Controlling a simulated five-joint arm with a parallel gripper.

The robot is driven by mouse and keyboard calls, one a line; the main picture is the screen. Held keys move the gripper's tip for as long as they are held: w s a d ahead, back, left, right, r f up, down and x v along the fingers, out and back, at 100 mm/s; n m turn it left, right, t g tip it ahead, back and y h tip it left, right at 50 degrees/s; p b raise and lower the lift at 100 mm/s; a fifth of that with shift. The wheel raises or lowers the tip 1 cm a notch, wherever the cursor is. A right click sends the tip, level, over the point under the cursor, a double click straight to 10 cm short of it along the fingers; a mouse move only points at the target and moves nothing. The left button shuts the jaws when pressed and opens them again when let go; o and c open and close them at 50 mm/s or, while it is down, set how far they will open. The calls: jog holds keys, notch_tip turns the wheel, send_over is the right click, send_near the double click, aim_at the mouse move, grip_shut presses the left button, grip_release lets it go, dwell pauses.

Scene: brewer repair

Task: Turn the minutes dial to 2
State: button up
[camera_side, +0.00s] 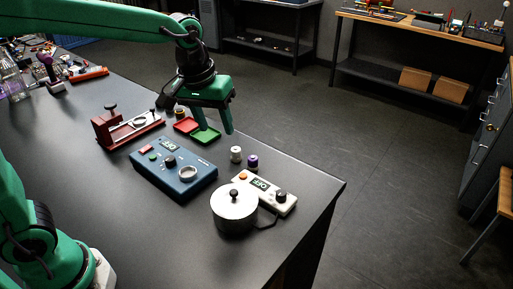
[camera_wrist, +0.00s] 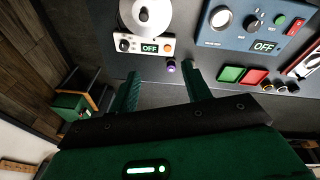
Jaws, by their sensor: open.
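A blue box (camera_side: 173,178) stands on the dark bench with a black dial (camera_side: 169,162), a small display, a green button, a red button and a pale round disc. In the wrist view the box (camera_wrist: 235,38) is at the upper right, its dial (camera_wrist: 252,22) beside a display reading OFF. I cannot read a minutes label, nor the dial's setting. A white unit (camera_side: 266,193) also has a dark knob (camera_side: 281,196) and an OFF display. My gripper (camera_side: 212,128) is open and empty, above the bench beyond the blue box, apart from it; its fingers (camera_wrist: 160,76) point toward the bench.
A lidded metal pot (camera_side: 234,210) stands beside the white unit. Two small spools, one white (camera_side: 236,154) and one purple (camera_side: 253,161), stand near it. Red (camera_side: 187,125) and green (camera_side: 206,135) trays lie near my gripper. A red fixture (camera_side: 128,126) stands left of the box.

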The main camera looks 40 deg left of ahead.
jog(key=w+d+f+n+g, duration=0.1)
jog(key=w+d+f+n, duration=0.1)
jog(key=w+d+f, duration=0.4)
jog(key=n+g, duration=0.1)
jog(key=g, duration=0.1)
send_over(281, 192)
jog(key=shift+y, duration=0.3)
jog(key=f, duration=0.7)
jog(key=shift+w+d+f, duration=0.15)
jog(key=shift+d, duration=0.05)
jog(key=shift+a+f, duration=0.15)
jog(key=shift+f, duration=3.75)
jog(key=c, duration=1)
